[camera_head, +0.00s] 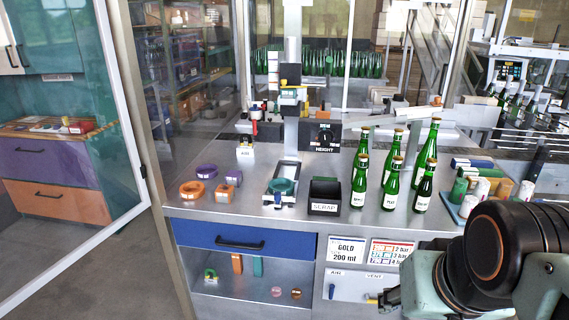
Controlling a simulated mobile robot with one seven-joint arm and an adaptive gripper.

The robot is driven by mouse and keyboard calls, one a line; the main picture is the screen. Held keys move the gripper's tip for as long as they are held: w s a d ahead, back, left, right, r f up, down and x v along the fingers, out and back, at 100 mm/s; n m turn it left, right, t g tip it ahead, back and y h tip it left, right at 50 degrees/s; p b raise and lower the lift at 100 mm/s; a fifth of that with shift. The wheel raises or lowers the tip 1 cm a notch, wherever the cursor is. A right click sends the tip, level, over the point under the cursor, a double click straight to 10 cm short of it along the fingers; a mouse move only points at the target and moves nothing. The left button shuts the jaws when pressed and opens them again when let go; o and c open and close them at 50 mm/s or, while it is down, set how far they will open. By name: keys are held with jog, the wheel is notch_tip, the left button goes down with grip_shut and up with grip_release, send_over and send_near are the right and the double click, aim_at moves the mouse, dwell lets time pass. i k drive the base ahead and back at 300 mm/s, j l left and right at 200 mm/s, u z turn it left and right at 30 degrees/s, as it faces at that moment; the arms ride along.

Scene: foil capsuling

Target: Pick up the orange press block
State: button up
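A small orange block (224,194) with a pale label stands on the steel bench top, left of centre, beside an orange ring (192,190). A second, taller orange block (237,263) stands in the open shelf under the blue drawer, next to a green block (258,266). I cannot tell from their shapes alone which is the press block. My arm fills the lower right corner, well to the right of both. A dark part at its left end (389,298) seems to be my gripper; its fingers cannot be made out.
A purple ring (206,171) and purple block (234,178) stand behind the orange pieces. The press holds a green ring (281,187). A black scrap bin (324,196) and several green bottles (390,186) stand to the right. A glass door (75,150) is at left.

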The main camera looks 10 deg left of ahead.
aim_at(225, 193)
jog(key=i+j+u, duration=0.15)
jog(key=i+u, duration=0.15)
jog(key=u, duration=0.2)
jog(key=i+u, duration=0.3)
jog(key=u, duration=0.2)
jog(key=i+u, duration=0.25)
jog(key=i, duration=0.7)
jog(key=i+j, duration=0.1)
jog(key=j, duration=0.15)
jog(key=i+l, duration=0.1)
jog(key=l, duration=0.15)
jog(key=i+l, duration=0.1)
jog(key=l, duration=0.2)
